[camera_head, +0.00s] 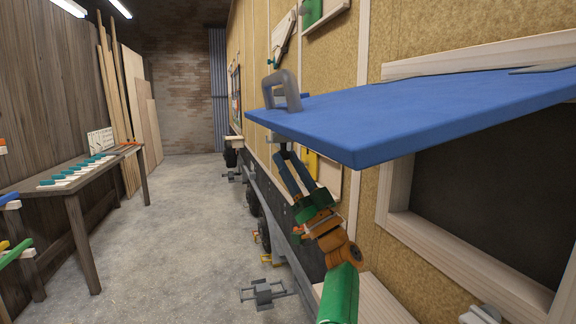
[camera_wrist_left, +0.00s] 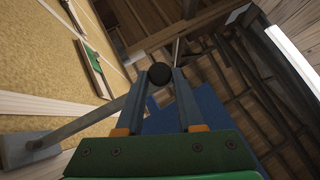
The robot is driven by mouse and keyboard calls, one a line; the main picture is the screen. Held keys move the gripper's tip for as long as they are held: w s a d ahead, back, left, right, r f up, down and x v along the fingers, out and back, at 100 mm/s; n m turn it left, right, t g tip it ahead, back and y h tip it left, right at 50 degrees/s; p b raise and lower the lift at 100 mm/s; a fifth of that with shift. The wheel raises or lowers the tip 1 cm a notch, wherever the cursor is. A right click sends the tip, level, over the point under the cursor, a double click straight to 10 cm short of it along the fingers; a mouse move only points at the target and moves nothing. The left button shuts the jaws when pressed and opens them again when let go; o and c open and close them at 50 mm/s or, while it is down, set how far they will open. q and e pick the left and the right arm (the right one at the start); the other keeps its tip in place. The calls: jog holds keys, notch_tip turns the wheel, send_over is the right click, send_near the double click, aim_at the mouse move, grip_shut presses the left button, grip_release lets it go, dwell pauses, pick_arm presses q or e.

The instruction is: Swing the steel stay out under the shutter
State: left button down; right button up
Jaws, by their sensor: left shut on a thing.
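The blue shutter (camera_head: 390,110) stands raised out from the wall above the dark window opening, with a grey handle (camera_head: 283,90) at its left end. My left gripper (camera_head: 286,158) is below the shutter's near left part, fingers pointing up. In the left wrist view, its fingers (camera_wrist_left: 162,80) are shut on the black knob (camera_wrist_left: 160,73) of the steel stay. The stay's bar (camera_wrist_left: 85,125) slants from the knob down to a grey bracket (camera_wrist_left: 28,148) on the wall side. The blue shutter (camera_wrist_left: 212,108) shows partly behind the fingers. The right gripper is not in view.
The pale window frame (camera_head: 460,262) lies right of my left arm. A workbench (camera_head: 75,172) with several teal-handled tools stands along the left wall. A grey stand (camera_head: 263,292) is on the floor beside the trailer. The concrete aisle (camera_head: 185,220) is mostly clear.

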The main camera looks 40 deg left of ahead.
pick_arm(q)
jog(key=shift+f, duration=0.1)
jog(key=c, duration=0.9)
grip_release()
jog(key=o, duration=0.3)
jog(key=shift+o, duration=0.3)
jog(key=shift+s+d, duration=0.1)
jog(key=shift+d, duration=0.05)
jog(key=b+v, duration=0.3)
jog(key=v, duration=0.4)
